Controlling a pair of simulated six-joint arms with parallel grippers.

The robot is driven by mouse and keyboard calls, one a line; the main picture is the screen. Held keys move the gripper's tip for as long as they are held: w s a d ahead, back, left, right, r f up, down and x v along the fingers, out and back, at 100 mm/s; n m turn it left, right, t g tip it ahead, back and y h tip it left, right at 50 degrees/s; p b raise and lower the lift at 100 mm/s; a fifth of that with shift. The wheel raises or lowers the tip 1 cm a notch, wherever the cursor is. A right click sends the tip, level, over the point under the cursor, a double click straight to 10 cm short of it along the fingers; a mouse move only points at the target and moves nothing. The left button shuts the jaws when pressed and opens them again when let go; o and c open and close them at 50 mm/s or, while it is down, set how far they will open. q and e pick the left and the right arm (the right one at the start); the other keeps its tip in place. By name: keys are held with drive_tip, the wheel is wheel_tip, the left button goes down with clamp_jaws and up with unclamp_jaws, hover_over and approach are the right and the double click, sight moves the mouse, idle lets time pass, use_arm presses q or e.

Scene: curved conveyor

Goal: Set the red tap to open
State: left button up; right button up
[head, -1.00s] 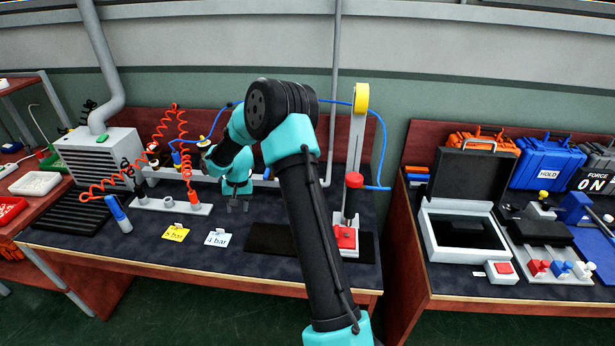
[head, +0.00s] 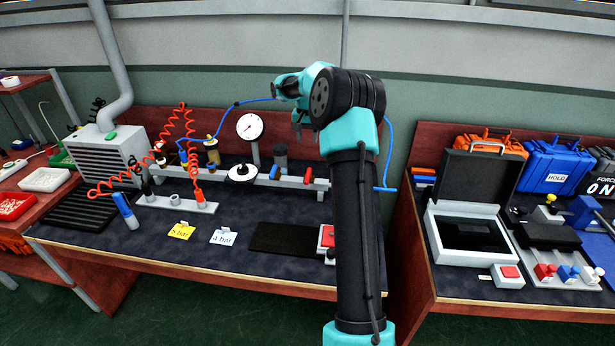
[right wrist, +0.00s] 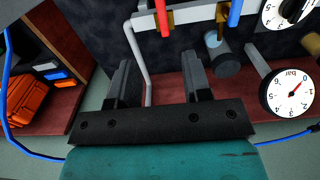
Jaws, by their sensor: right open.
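The red tap (head: 308,175) has a short red lever on the pale manifold rail at the back of the bench. Its lever also shows at the top of the right wrist view (right wrist: 162,18), lying across the rail, with a brass-coloured body behind. A blue tap (head: 274,172) sits just left of it in the head view; its lever also shows in the right wrist view (right wrist: 235,12). My right gripper (head: 303,124) is open and empty, above and behind the red tap, not touching it. Its two dark fingers are apart in the right wrist view (right wrist: 158,78). My left gripper is not in view.
A pressure gauge (head: 250,127) and a black-and-white dial knob (head: 242,173) stand left of the taps. A dark cylinder (head: 280,157) rises behind the rail. A blue hose (head: 388,150) hangs at the right.

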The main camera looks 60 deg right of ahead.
sight(307, 177)
wheel_tip(307, 177, down, 17)
drive_tip(key=shift+r, duration=0.1)
idle(0.5)
drive_tip(key=shift+c, duration=0.3)
clamp_jaws()
